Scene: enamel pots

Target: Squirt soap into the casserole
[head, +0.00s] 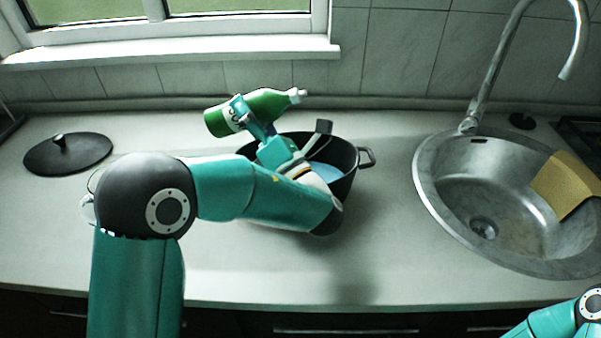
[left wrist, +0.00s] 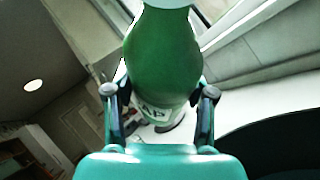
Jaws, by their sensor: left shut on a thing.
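A green soap bottle (head: 262,105) with a white label and a white nozzle is tipped nearly onto its side, nozzle to the right and slightly up. My left gripper (head: 246,114) is shut on it and holds it above the far left rim of the casserole. The bottle also fills the middle of the left wrist view (left wrist: 163,60), between the two fingers (left wrist: 160,110). The dark casserole (head: 343,157) stands on the counter with something light blue inside. My left arm hides its front and left parts. My right gripper is not in view.
A black lid (head: 68,153) lies on the counter at the left. A steel sink (head: 440,215) with a tap (head: 490,75) is at the right, with a yellow-brown cloth or sponge (head: 566,184) at its right side. The counter (head: 385,240) between casserole and sink is clear.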

